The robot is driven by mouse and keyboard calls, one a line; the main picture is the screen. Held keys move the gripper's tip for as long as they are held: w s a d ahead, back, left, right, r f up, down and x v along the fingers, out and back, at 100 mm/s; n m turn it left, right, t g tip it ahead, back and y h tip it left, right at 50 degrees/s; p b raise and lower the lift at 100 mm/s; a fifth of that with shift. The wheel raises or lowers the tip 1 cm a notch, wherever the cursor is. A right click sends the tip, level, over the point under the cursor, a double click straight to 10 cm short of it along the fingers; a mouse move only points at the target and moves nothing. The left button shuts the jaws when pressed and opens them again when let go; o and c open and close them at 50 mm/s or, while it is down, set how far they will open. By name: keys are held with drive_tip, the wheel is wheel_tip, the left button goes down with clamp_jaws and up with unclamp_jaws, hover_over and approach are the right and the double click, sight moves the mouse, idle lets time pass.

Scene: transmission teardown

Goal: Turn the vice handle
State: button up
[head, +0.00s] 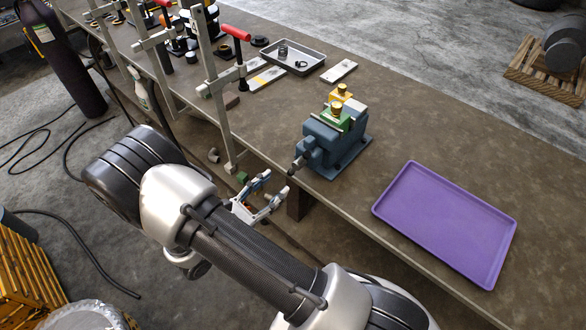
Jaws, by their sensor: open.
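A blue bench vice (328,140) stands at the front edge of the brown workbench (440,125). A green part and brass-yellow pieces (338,108) sit at its jaws. The vice handle (297,163) is at the front end of the screw, jutting past the bench edge toward my arm. My gripper (277,185) is open and empty, just below and left of the handle in the picture. Its two fingers point toward the vice. I see a gap between fingers and handle in the picture, but the exact depth is unclear.
A purple tray (445,222) lies right of the vice. A grey tray (284,60) with small parts lies behind. Bench between vice and purple tray is clear.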

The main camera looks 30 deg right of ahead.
sight(293, 167)
drive_tip(key=x, duration=0.8)
drive_tip(key=shift+w+d+b, duration=0.15)
drive_tip(key=shift+d+b, duration=0.15)
drive_tip(key=shift+d, duration=0.1)
drive_tip(key=shift+c, duration=0.5)
clamp_jaws()
